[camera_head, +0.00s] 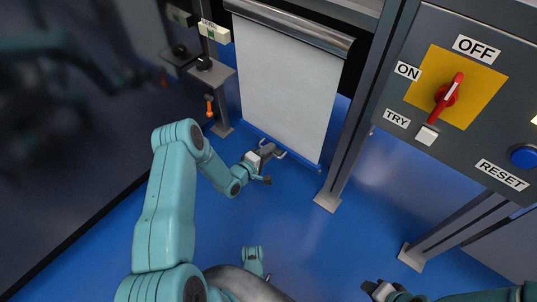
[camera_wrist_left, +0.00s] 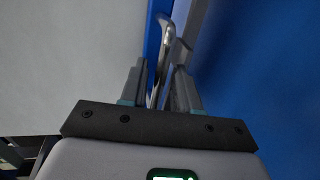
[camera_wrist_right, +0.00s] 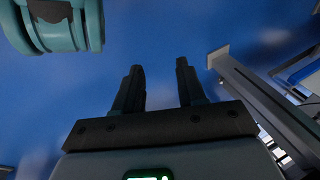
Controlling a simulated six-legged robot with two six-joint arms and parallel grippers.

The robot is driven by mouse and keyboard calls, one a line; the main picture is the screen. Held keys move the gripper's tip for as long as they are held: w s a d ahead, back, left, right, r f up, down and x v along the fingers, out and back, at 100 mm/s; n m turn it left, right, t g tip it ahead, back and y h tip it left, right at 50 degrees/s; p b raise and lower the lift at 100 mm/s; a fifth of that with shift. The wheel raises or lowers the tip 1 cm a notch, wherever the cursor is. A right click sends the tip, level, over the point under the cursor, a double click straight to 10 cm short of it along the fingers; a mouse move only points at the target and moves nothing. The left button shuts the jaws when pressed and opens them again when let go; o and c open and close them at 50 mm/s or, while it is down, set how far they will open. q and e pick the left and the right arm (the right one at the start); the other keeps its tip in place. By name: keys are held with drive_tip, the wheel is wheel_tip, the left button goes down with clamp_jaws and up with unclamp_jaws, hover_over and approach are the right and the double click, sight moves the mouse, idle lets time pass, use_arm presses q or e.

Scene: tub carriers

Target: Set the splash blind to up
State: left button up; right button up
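The splash blind (camera_head: 285,85) is a white sheet hanging down from a grey roller (camera_head: 290,22), with a blue bar (camera_head: 281,145) along its bottom edge. A bent metal handle (camera_head: 281,155) sticks out low on the blind. My left gripper (camera_head: 272,152) is at this handle. In the left wrist view, the handle (camera_wrist_left: 163,45) passes between the two open fingers (camera_wrist_left: 158,80); whether it touches either is unclear. My right gripper (camera_head: 377,290) is low in the head view, away from the blind. In the right wrist view its fingers (camera_wrist_right: 158,68) are apart with nothing between them.
A grey panel at the right holds a red switch (camera_head: 447,98) on a yellow plate, a white button (camera_head: 426,135) and a blue button (camera_head: 524,157). Posts (camera_head: 327,201) flank the blind. An orange-handled item (camera_head: 209,106) is left of it.

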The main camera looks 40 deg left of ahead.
use_arm(q)
drive_tip(key=shift+w, duration=0.2)
use_arm(e)
drive_tip(key=shift+w, duration=0.1)
use_arm(q)
drive_tip(key=shift+c, duration=0.3)
clamp_jaws()
drive_tip(key=shift+r, duration=0.1)
wheel_tip(320, 180, up, 42)
drive_tip(key=p, duration=2.4)
drive_tip(key=shift+p, duration=0.35)
use_arm(e)
drive_tip(key=s+a+r+g, duration=0.1)
drive_tip(key=s+r, duration=0.2)
drive_tip(key=r, duration=0.9)
drive_tip(key=s+a+r+g, duration=0.1)
drive_tip(key=s+r, duration=0.2)
drive_tip(key=r, duration=0.8)
drive_tip(key=shift+r+n+y, duration=0.3)
drive_tip(key=shift+r, duration=0.1)
use_arm(q)
drive_tip(key=shift+a, duration=0.1)
use_arm(e)
drive_tip(key=shift+a, duration=0.1)
